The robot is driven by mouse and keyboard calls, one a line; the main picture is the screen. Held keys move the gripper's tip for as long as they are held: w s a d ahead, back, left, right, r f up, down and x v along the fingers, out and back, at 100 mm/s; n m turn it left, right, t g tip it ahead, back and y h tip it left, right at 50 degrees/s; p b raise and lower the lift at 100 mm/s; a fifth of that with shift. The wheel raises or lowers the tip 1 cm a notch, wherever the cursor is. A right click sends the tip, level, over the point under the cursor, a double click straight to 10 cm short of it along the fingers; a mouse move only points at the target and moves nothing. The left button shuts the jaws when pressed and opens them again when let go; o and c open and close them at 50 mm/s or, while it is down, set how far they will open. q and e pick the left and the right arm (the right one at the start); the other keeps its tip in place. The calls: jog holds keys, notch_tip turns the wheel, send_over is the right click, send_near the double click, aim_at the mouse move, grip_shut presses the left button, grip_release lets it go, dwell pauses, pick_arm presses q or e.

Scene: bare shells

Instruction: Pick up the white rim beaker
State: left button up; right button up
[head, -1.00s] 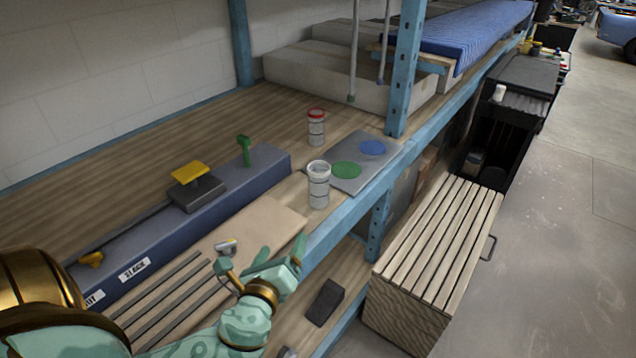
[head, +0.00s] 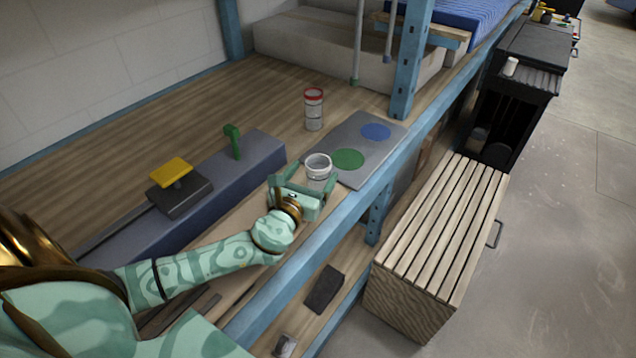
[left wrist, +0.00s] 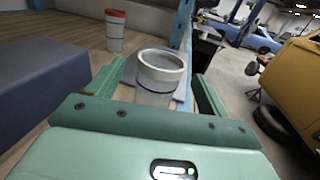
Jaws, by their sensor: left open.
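The white rim beaker (head: 319,166) stands upright on the wooden shelf, close to the shelf's blue front edge. My left gripper (head: 305,179) is right at it, and its near side is partly hidden by the gripper in the head view. In the left wrist view the beaker (left wrist: 160,76) sits between the two open fingers of the gripper (left wrist: 162,88), with a gap visible on either side. Its lower part is hidden by the gripper's body. My right gripper is not in view.
A red-rimmed beaker (head: 314,110) stands behind. A grey board (head: 378,150) with a green and a blue disc lies to the right. A long dark blue block (head: 215,190) with a green knob lies left. A blue post (head: 409,70) rises beyond the board.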

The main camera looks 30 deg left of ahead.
aim_at(323, 160)
pick_arm(q)
jog(key=shift+w, duration=0.25)
jog(key=w, duration=0.5)
jog(key=shift+a+f, duration=0.2)
jog(key=shift+a, duration=0.2)
jog(key=shift+s+r, duration=0.1)
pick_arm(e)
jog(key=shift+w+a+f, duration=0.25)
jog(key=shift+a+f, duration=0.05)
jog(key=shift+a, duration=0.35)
pick_arm(q)
jog(key=c, duration=1.4)
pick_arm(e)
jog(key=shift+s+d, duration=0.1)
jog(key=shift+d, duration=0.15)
